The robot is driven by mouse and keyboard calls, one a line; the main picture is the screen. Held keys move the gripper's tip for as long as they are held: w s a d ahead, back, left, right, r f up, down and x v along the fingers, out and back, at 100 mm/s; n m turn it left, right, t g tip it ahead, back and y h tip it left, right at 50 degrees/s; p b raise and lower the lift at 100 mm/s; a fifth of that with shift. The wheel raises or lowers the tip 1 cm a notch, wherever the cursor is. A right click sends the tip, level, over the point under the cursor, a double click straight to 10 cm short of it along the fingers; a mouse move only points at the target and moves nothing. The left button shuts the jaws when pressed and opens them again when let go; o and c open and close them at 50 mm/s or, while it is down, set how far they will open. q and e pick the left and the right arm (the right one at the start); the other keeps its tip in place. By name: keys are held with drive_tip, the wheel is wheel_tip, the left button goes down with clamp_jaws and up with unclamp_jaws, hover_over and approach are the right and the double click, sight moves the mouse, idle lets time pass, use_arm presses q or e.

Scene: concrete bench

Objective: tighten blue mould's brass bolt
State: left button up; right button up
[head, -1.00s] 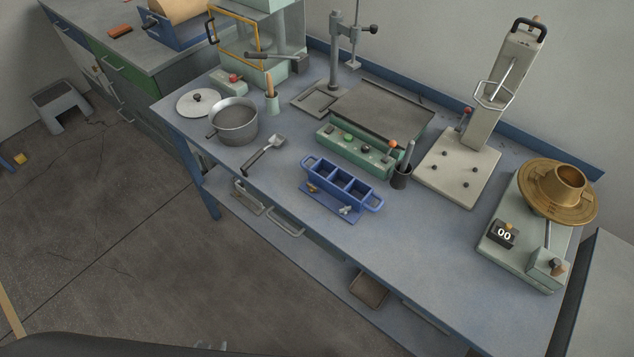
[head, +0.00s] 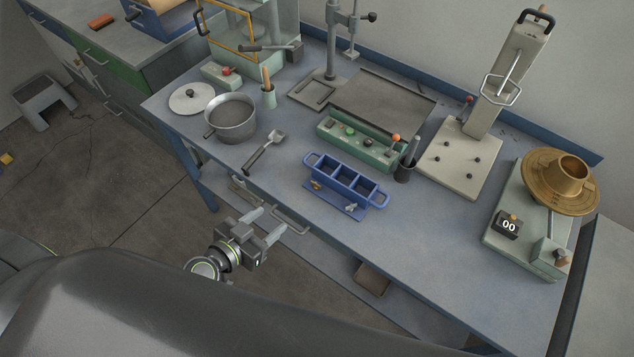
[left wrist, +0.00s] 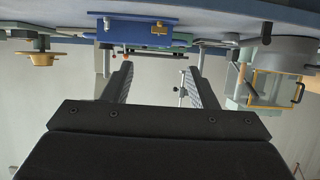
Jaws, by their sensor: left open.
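The blue mould (head: 342,180), a three-compartment block with a handle at each end, sits on the bench near its front edge. A small brass bolt (head: 316,185) shows at the left of its front base, and a silvery fitting (head: 350,207) at the right. My left gripper (head: 269,221) is open and empty, in front of the bench edge, left of and nearer than the mould. In the left wrist view the picture is upside down; the mould (left wrist: 130,28) and the brass bolt (left wrist: 159,28) lie at the top, beyond my open fingers (left wrist: 160,85). My right gripper is not seen.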

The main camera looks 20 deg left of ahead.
sight(315, 184)
use_arm(q)
drive_tip(key=b+x, duration=0.1)
drive_tip(key=x, duration=1.6)
drive_tip(key=shift+w+d+b, duration=0.15)
drive_tip(key=shift+b, duration=0.2)
drive_tip(key=c, duration=1)
